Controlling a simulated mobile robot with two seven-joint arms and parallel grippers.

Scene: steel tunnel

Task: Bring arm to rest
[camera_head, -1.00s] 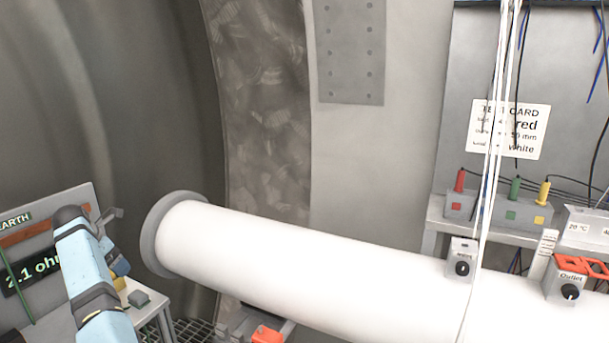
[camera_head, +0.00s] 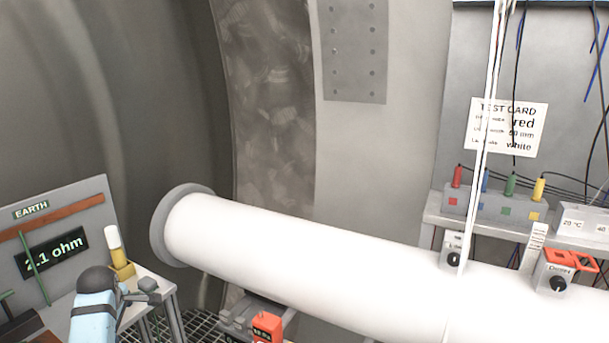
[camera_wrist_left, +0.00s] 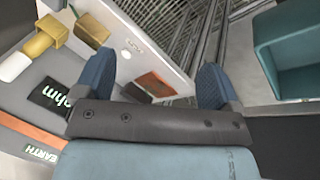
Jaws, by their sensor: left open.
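My left arm (camera_head: 92,318) comes in at the lower left of the head view, beside the earth panel. Its light blue link with a dark cap shows, but I cannot make out the fingers there. In the left wrist view my left gripper (camera_wrist_left: 155,85) is open, its two blue fingers wide apart with nothing between them touching. Behind the fingers are a pale table surface with an orange-brown patch and the floor grating. My right arm and gripper are not in view.
The earth panel (camera_head: 92,215) with its ohm display stands at left. A white-topped yellow piece (camera_head: 120,262) stands near it. A big white pipe (camera_head: 300,252) crosses the middle. A red-orange device (camera_head: 267,327) sits below it. A bench with coloured plugs (camera_head: 490,205) is at right.

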